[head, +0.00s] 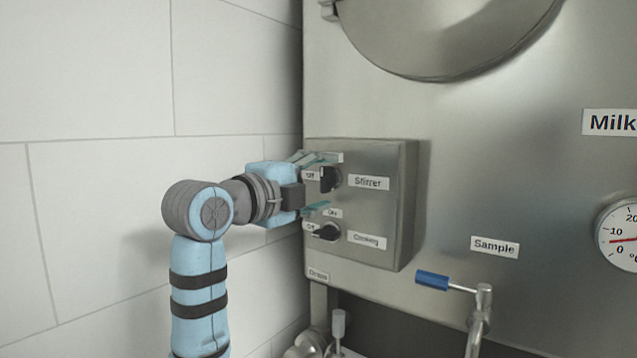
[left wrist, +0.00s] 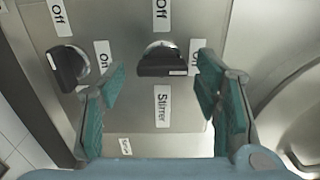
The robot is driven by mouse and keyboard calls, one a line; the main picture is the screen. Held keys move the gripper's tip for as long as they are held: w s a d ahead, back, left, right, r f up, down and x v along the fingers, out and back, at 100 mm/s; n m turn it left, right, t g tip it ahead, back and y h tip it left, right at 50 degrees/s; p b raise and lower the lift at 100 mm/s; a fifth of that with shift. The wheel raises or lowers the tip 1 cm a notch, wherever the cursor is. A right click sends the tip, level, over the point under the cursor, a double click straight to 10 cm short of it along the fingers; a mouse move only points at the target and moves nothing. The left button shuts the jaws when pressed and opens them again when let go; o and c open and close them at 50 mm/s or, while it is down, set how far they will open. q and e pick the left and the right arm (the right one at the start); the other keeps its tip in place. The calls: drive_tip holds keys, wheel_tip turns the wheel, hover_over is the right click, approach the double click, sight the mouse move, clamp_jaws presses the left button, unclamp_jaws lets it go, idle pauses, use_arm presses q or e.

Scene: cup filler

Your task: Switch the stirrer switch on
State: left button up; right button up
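The stirrer switch (head: 330,179) is a dark knob on the steel control box, beside its "Stirrer" label (head: 368,182). Its bar stands upright in the head view. In the left wrist view the switch (left wrist: 163,62) lies crosswise, with a small white mark at its right end, on the side of the "On" label (left wrist: 195,52). My left gripper (head: 318,183) is at the box with one finger above the switch and one below. In the left wrist view the gripper (left wrist: 161,80) is open, with the switch between its fingertips and visible gaps on both sides. My right gripper is out of view.
The cooking switch (head: 327,232) sits just below the lower finger and points sideways towards its "Off" label; it also shows in the left wrist view (left wrist: 68,68). A blue-handled sample tap (head: 432,280) juts out at lower right. A tiled wall (head: 90,80) stands at left.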

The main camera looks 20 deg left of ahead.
use_arm(q)
drive_tip(key=v, duration=1.2)
drive_tip(key=shift+d, duration=0.1)
drive_tip(key=shift+f, duration=0.1)
